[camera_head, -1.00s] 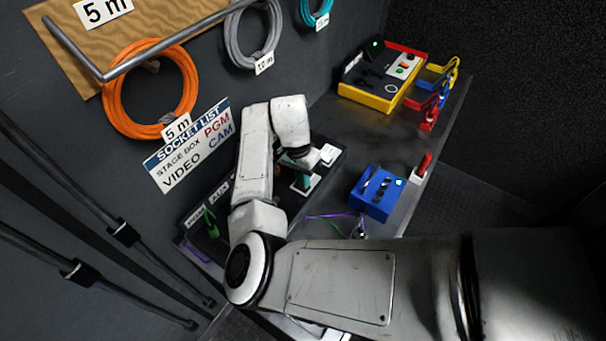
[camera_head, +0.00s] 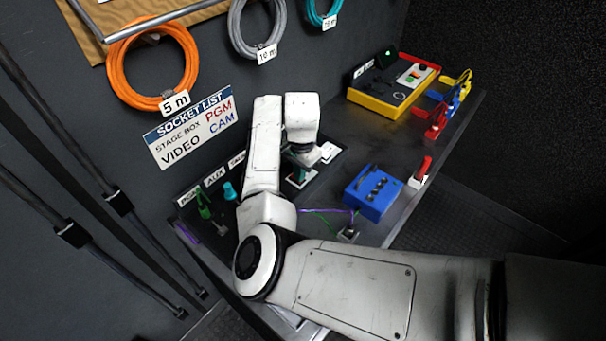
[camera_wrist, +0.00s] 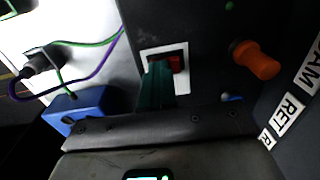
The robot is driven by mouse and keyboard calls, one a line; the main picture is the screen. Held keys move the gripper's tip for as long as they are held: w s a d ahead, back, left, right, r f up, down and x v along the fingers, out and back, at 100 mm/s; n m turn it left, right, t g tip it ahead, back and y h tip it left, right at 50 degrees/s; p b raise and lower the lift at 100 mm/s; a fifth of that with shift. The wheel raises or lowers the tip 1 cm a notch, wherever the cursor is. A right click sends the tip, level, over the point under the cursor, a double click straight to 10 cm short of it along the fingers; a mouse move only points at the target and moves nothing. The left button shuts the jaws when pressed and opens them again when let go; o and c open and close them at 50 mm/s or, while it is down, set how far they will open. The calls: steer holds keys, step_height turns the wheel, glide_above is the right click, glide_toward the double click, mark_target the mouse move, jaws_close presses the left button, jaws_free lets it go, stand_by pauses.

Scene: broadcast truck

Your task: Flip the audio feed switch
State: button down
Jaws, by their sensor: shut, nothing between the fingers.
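A dark red rocker switch (camera_wrist: 178,62) sits in a white plate (camera_wrist: 149,55) in the wrist view. I cannot read a label on it. My gripper (camera_wrist: 157,68) shows there as green fingers, shut and empty, overlapping the left part of the switch and plate. I cannot tell whether they touch it. In the head view my gripper (camera_head: 297,176) points down over the dark panel at the back of the desk, partly covered by my white wrist. The switch cannot be made out clearly there.
An orange plug (camera_wrist: 256,60) stands right of the switch, near CAM and RET labels. A blue box (camera_head: 372,193) is right of my gripper, with a red lever (camera_head: 424,167) beyond it. A yellow-and-red console (camera_head: 395,88) stands farther back. Cables (camera_wrist: 95,65) lie left.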

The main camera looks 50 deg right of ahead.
steer(key=shift+w+a+f+b, duration=0.15)
steer(key=shift+w+f+b, duration=0.2)
steer(key=shift+w+f, duration=0.15)
steer(key=shift+r, duration=0.1)
steer(key=shift+r+p, duration=0.6)
steer(key=shift+p, duration=0.05)
step_height(320, 180, up, 14)
steer(key=p, duration=0.1)
steer(key=shift+s+f, duration=0.15)
steer(key=shift+s, duration=0.3)
steer(key=shift+d, duration=0.2)
